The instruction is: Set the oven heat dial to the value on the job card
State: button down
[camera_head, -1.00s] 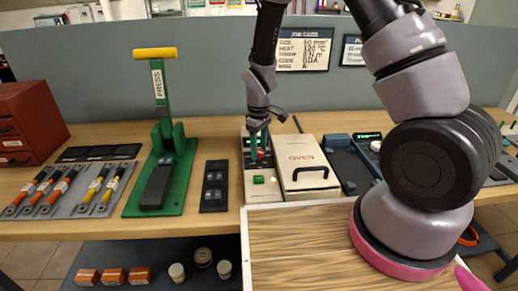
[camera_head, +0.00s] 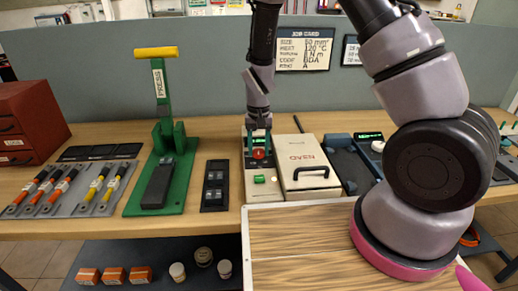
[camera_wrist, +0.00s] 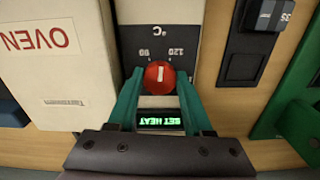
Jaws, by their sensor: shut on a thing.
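The red heat dial (camera_wrist: 160,77) sits between the two teal fingers of my gripper (camera_wrist: 159,84), which are shut on it. A white line on the dial runs roughly up and down in the wrist view. Small scale numbers, one like 120, stand past the dial beside a °C mark. A lit green display near the fingers reads SET HEAT. In the head view my gripper (camera_head: 258,145) is over the oven's control panel (camera_head: 262,191), and the dial (camera_head: 259,154) shows red. The job card (camera_head: 304,48) on the back partition reads HEAT 120 °C.
The oven box (camera_head: 306,172) with its black handle stands right beside the panel. A black switch block (camera_head: 215,186) and the green press (camera_head: 165,180) are to the left. A wooden board (camera_head: 305,240) lies in front.

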aim_at(258, 152)
jog(key=m, duration=0.5)
jog(key=shift+w+a+r+m, duration=0.1)
jog(key=shift+m, duration=0.2)
dwell(0.4)
jog(key=shift+c, duration=1.5)
grip_release()
notch_tip(258, 152, up, 11)
